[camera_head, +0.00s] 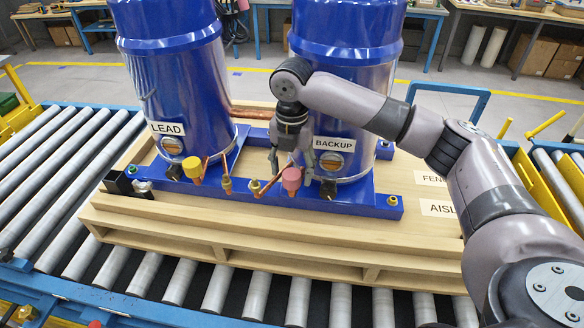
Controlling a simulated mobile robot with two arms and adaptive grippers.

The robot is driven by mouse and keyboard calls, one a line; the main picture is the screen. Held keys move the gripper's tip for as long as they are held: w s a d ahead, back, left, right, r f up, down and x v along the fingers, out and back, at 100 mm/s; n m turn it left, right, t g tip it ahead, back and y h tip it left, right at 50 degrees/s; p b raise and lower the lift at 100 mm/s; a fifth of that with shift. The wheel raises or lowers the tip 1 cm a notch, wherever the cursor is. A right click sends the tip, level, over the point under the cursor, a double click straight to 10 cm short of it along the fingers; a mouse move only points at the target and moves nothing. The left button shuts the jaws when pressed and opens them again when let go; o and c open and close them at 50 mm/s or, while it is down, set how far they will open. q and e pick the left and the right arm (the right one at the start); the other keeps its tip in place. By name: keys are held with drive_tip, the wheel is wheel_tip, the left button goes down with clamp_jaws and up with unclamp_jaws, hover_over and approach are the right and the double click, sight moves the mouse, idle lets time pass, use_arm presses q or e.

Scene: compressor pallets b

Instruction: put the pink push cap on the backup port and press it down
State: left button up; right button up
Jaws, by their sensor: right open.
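The pink push cap (292,178) is at the front edge of the blue base frame, below and left of the BACKUP label (333,144). It appears to be upright on a port there; the port under it is mostly hidden, and I cannot tell how far down the cap sits. The backup compressor (345,90) is the right blue cylinder. My right gripper (291,172) points down just above the cap, with its fingers apart on either side and the cap between or just in front of them. My left gripper is out of view.
The lead compressor (180,85) stands to the left, with a yellow cap (192,168) on a port in front. Brass fittings and copper pipes line the blue frame. Everything rests on a wooden pallet (230,240) over a roller conveyor (60,190).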

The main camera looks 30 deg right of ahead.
sight(292, 173)
drive_tip(key=shift+r, duration=0.1)
wheel_tip(292, 173, up, 12)
idle(0.5)
idle(0.5)
